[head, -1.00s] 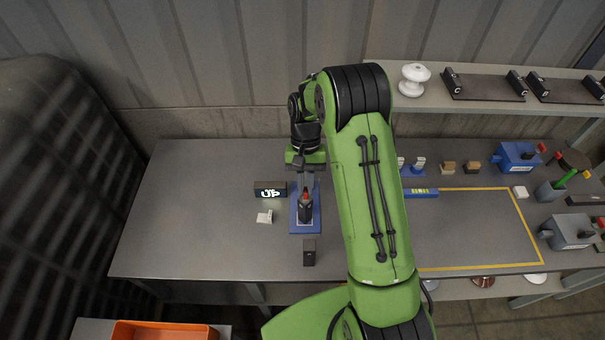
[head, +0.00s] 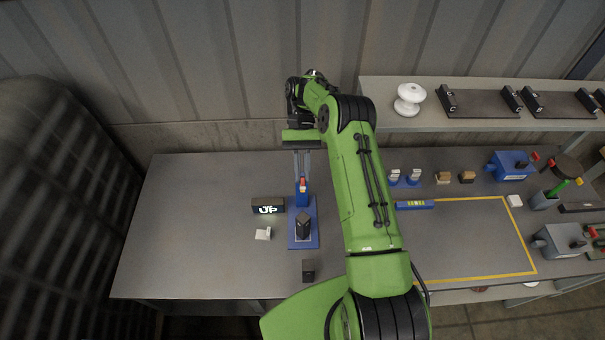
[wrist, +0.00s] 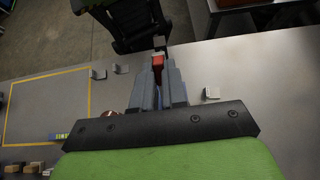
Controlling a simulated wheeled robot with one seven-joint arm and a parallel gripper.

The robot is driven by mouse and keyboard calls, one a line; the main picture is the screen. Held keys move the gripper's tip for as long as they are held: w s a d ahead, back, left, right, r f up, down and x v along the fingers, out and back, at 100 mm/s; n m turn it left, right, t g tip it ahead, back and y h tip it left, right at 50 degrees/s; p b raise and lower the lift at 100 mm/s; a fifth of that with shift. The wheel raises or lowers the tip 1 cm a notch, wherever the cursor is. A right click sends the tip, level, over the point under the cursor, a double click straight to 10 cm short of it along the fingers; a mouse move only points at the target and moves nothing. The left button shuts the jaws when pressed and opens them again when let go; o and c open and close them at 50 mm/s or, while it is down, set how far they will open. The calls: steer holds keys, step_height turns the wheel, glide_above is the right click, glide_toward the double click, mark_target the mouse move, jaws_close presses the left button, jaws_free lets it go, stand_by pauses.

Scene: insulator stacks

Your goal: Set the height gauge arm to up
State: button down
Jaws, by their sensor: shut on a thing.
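The height gauge (head: 314,240) stands on the table, with a blue base, a dark block on it and a blue upright part behind. Its arm has a red tip (head: 303,183) at the top, raised above the base. My gripper (head: 302,174) comes down from above, with its fingers closed around the red-tipped arm. In the wrist view the red tip (wrist: 158,60) shows between the grey fingers (wrist: 158,78). A small black display (head: 268,207) left of the gauge reads "UP". The fingers hide part of the arm.
A small white piece (head: 263,234) lies left of the gauge, and a black block (head: 308,270) stands in front. A yellow-outlined area (head: 470,274) and blue and grey devices are to the right. A shelf (head: 470,123) stands at the back right. The table's left side is clear.

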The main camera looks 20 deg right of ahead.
stand_by(0.4)
steer(key=c, duration=1.2)
jaws_free()
steer(key=shift+o, duration=0.2)
